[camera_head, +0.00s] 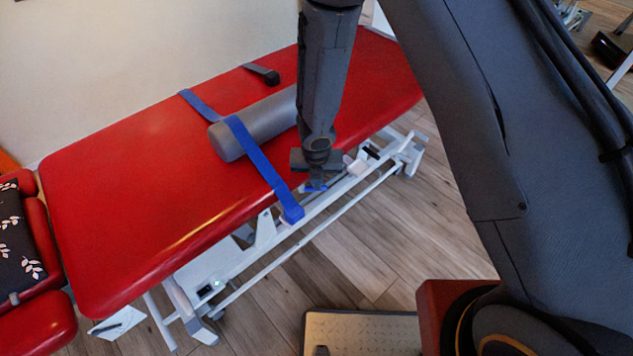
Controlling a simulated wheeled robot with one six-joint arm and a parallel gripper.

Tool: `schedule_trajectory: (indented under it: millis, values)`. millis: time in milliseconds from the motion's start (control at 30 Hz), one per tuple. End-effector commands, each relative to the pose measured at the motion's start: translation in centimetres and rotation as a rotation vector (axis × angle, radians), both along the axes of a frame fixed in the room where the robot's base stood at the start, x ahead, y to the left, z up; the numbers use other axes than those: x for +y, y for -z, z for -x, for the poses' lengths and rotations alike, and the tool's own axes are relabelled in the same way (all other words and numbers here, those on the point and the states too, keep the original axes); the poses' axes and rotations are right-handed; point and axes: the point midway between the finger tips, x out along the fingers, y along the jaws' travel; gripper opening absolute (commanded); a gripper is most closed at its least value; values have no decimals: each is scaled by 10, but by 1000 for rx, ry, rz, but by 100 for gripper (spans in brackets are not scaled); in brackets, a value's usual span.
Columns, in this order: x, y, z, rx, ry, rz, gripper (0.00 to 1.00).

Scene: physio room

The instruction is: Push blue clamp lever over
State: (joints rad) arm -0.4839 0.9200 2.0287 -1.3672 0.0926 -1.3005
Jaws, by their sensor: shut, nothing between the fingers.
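My gripper (316,178) points down at the near long edge of the red treatment couch (130,190). Its fingers are shut with nothing between them. A small blue piece (311,188), which looks like the blue clamp lever, shows right at the fingertips. The gripper hides most of it, so I cannot tell its tilt or whether the fingers touch it. A blue strap (258,160) crosses the couch over a grey bolster (262,124) and hangs over the near edge, left of my gripper.
A dark block (262,73) lies on the couch behind the bolster. The white couch frame (300,228) runs below the near edge. A red chair (40,320) with a dark patterned cushion (15,240) stands at left.

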Motion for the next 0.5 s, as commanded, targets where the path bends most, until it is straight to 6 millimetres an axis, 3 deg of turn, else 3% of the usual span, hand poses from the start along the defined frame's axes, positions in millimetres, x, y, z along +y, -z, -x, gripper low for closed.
schedule_trajectory:
  millis: [500]
  values:
    - [-3,-51,6,0,4,0,0]
